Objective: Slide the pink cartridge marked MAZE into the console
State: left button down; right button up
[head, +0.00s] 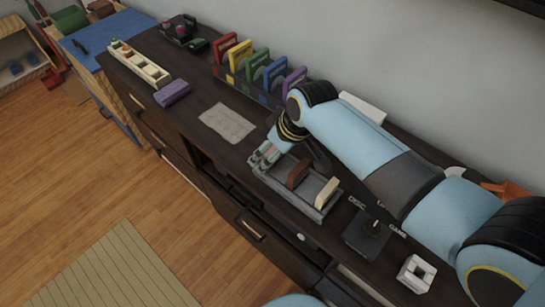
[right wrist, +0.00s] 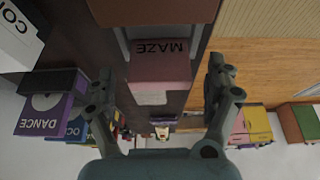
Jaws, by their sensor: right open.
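The pink cartridge marked MAZE (right wrist: 160,70) stands in a grey slotted tray (head: 325,207). In the head view the cartridge is mostly hidden by my right gripper (head: 263,155). In the right wrist view my right gripper (right wrist: 160,95) is open, its fingers on either side of the cartridge with a gap at each side. A brown cartridge (head: 298,173) and a cream one (head: 327,192) stand in the same tray. A white box (head: 362,107) behind my arm bears letters starting "CO" in the wrist view; I cannot tell whether it is the console. My left gripper is not visible.
A rack of coloured cases (head: 257,68) stands at the back, with a purple DANCE case (right wrist: 45,115) nearest. A grey cloth (head: 227,122) lies left of the tray.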

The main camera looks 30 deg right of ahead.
jog(key=shift+w+f, duration=0.15)
jog(key=shift+f, duration=0.3)
jog(key=shift+c, duration=0.4)
jog(key=c, duration=1.2)
jog(key=shift+o, duration=0.2)
jog(key=shift+r, duration=0.15)
